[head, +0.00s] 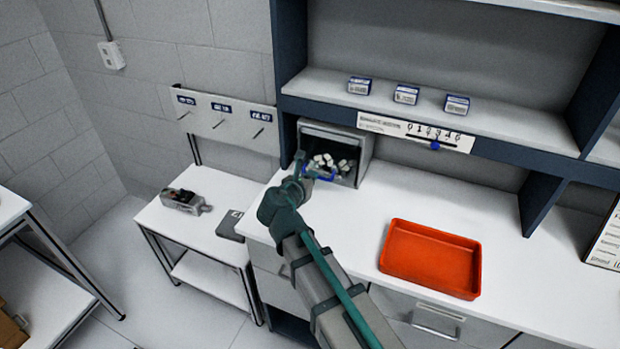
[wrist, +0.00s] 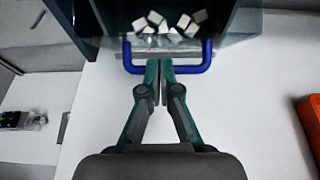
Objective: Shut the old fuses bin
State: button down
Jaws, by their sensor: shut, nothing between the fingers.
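The old fuses bin (head: 365,158) is a grey box on the bench under the shelf. Its front is open, and several white fuses (head: 330,161) show inside. A blue handle (head: 326,174) runs along its lower front edge; in the wrist view the handle (wrist: 194,69) spans the bin's front, with fuses (wrist: 170,24) behind it. My gripper (wrist: 159,66) is shut and empty, its fingertips at the middle of the handle. Whether they touch it I cannot tell. In the head view my gripper (head: 300,163) is at the bin's left front, and my arm hides part of the area below it.
An orange tray (head: 431,262) lies on the bench to the right. Three small boxes (head: 406,94) stand on the shelf above. A low side table (head: 187,229) with a grey device (head: 185,201) is at the left. The bench between bin and tray is clear.

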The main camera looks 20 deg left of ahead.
aim_at(319, 167)
jog(key=shift+w+d+r+p, duration=0.1)
jog(key=shift+w+r+p, duration=1.5)
jog(key=shift+p, duration=0.1)
jog(key=shift+w+d+r+p, duration=0.1)
jog(key=shift+w+r+p, duration=0.2)
jog(key=shift+w, duration=0.25)
jog(key=shift+w+d+r+p, duration=0.1)
jog(key=shift+w+r+p, duration=0.1)
jog(key=shift+w+p, duration=0.35)
jog(key=shift+w+r+p, duration=0.25)
jog(key=shift+w, duration=0.35)
